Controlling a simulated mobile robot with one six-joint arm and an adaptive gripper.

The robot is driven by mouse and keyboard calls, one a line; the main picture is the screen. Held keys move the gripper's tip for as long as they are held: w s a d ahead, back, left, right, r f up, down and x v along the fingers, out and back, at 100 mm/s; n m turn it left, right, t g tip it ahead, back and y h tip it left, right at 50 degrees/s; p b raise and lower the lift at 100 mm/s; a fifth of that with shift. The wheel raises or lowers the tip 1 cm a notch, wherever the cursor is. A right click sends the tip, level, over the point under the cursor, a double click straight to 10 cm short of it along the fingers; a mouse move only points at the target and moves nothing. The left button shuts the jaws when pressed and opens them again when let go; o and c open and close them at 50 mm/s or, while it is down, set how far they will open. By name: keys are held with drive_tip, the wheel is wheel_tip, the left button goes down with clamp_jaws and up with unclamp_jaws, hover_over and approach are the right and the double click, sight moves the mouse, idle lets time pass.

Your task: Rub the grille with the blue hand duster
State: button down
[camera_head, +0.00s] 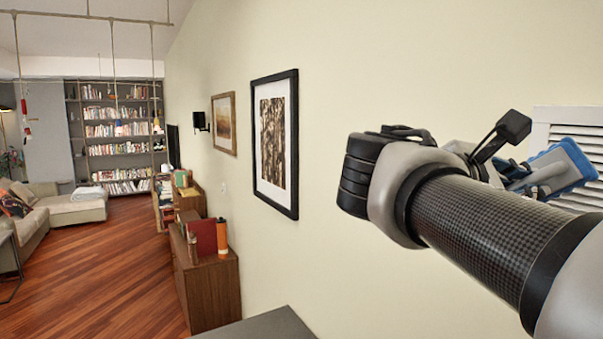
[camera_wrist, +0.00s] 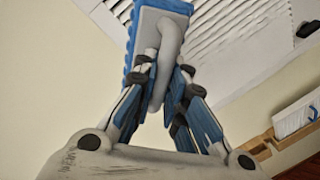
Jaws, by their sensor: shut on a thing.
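The grille (camera_head: 567,135) is a white louvred panel on the cream wall at the right edge of the head view. Its slats also show across the top of the wrist view (camera_wrist: 235,38). The blue hand duster (camera_head: 572,160) has a blue pad and a pale grey handle; in the wrist view (camera_wrist: 150,30) it overlaps the grille's left edge. My gripper (camera_head: 522,183) is shut on the duster's handle; its fingers show on both sides of the handle in the wrist view (camera_wrist: 161,82). The duster is in front of the grille, but I cannot tell whether they touch.
A black-framed picture (camera_head: 275,140) hangs on the wall left of my arm. A wooden cabinet (camera_head: 212,285) with a red book and an orange bottle stands below. A dark grey surface (camera_head: 265,327) is at the bottom. The wood floor (camera_head: 105,255) at the left is largely open.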

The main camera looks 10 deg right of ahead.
drive_tip(key=shift+v, duration=0.9)
drive_tip(key=shift+s+f, duration=0.1)
drive_tip(key=shift+f, duration=0.05)
drive_tip(key=v, duration=0.3)
drive_tip(key=shift+s+d+f, duration=0.1)
drive_tip(key=shift+s+f, duration=0.15)
